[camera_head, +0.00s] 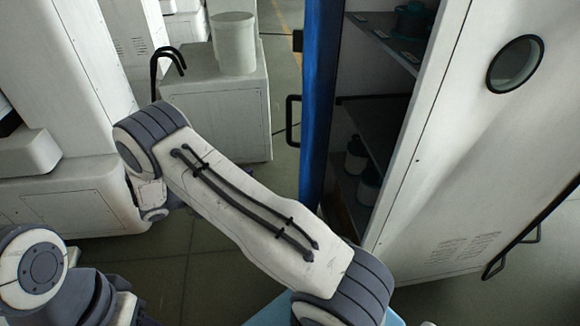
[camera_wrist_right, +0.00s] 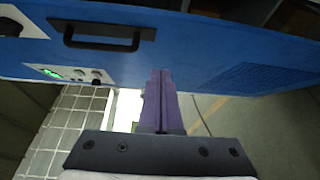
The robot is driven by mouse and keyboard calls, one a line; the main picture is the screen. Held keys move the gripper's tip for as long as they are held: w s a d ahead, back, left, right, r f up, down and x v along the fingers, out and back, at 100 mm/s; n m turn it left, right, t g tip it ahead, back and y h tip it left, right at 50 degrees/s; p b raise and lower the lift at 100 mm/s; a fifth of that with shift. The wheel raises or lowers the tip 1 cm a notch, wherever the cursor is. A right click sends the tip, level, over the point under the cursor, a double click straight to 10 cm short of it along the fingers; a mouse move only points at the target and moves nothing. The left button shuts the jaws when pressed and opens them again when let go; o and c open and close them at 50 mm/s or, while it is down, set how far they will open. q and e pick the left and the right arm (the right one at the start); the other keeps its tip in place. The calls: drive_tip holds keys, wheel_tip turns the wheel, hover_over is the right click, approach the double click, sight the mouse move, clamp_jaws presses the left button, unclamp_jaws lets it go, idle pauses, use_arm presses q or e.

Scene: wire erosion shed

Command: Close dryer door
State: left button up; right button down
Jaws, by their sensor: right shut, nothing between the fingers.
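The blue dryer door (camera_head: 320,100) stands open and shows nearly edge-on in the head view. Its black bar handle (camera_head: 292,121) sticks out from its left face. In the right wrist view the blue face (camera_wrist_right: 205,45) spans the upper part, with the handle (camera_wrist_right: 100,36) at upper left and a small panel with a green display (camera_wrist_right: 52,73). My right gripper (camera_wrist_right: 160,72) is shut and empty, its purple fingers pointing at the blue face below and right of the handle. Contact cannot be told. In the head view my right forearm mostly hides that gripper. My left gripper is out of view.
Dark shelves (camera_head: 385,45) with several containers show behind the door. A white panel with a round window (camera_head: 515,63) stands at right. A white cabinet (camera_head: 222,110) carrying a white bucket (camera_head: 234,43) stands at left. Floor shows between this cabinet and the door.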

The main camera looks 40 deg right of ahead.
use_arm(q)
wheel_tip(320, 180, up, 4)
drive_tip(key=p, duration=0.3)
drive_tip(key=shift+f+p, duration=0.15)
drive_tip(key=shift+p, duration=0.25)
use_arm(e)
drive_tip(key=s+d, duration=0.4)
drive_tip(key=d, duration=0.9)
drive_tip(key=shift+s+f+h, duration=0.15)
drive_tip(key=shift+f+h, duration=0.15)
drive_tip(key=shift+f, duration=0.1)
